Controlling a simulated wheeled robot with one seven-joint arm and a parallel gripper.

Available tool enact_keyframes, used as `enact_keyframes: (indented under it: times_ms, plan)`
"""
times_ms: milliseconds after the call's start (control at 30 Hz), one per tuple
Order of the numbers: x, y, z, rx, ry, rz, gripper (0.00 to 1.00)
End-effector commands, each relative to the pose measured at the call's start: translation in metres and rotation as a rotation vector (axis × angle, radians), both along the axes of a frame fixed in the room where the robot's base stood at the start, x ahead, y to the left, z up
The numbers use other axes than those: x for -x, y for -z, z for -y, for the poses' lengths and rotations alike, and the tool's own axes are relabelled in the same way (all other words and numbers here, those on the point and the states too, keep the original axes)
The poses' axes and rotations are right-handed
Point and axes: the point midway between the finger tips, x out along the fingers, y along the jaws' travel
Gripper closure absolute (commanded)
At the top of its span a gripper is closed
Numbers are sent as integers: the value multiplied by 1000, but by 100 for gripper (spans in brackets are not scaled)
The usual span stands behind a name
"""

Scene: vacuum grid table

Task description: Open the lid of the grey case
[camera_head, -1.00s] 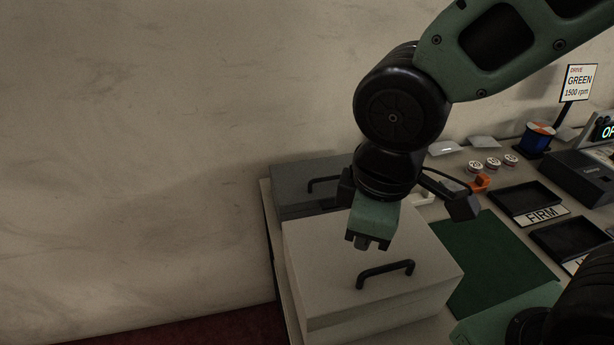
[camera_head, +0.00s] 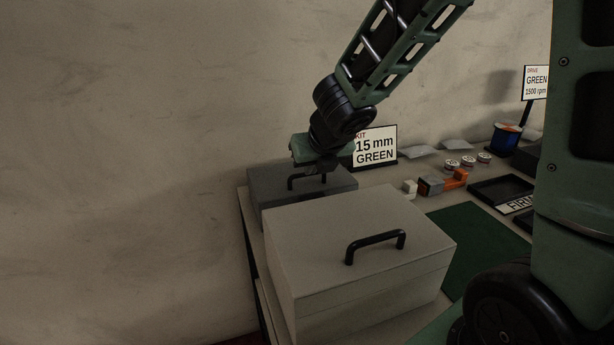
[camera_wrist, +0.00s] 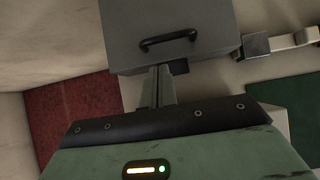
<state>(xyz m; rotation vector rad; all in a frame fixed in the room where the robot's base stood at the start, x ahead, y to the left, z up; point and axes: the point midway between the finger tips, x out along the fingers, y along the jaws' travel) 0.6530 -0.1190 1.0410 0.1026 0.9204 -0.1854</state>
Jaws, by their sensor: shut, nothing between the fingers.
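The grey case (camera_head: 268,190) stands at the back left of the table, behind the cream case. Its lid is down, with a black bar handle (camera_head: 292,182) on top. My gripper (camera_head: 322,172) is over the right part of the grey lid, close to the handle and partly covering that area. In the wrist view the shut, empty fingers (camera_wrist: 160,72) point at the near edge of the grey case (camera_wrist: 205,20), just below the handle (camera_wrist: 168,40) in the picture. They are not around the handle. Whether the fingertips touch the case I cannot tell.
A larger cream case (camera_head: 350,230) with its own black handle (camera_head: 375,243) stands in front, lid down. A "15 mm GREEN" sign (camera_head: 376,148) stands behind. To the right are small orange and grey parts (camera_head: 440,183), a green mat (camera_head: 485,240) and black trays (camera_head: 500,188).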

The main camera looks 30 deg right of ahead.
Motion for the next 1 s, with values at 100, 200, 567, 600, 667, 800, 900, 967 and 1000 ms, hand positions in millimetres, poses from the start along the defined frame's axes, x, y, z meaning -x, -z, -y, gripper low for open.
enact_keyframes:
  times_ms: [100, 200, 567, 600, 667, 800, 900, 967, 1000]
  plan:
    - [-13, 26, 3, -2, 2, -3, 100]
    - [-24, 39, 4, -3, 1, -3, 100]
    - [-45, 63, 9, -1, 2, 0, 100]
    - [-46, 63, 9, -1, 2, 0, 100]
    - [-46, 63, 9, -2, 2, 0, 100]
    - [-46, 63, 9, -2, 2, 0, 100]
    - [-46, 63, 8, -2, 2, 0, 100]
    - [-46, 62, 8, -2, 2, -2, 100]
    - [-46, 61, 8, -3, 3, -3, 100]
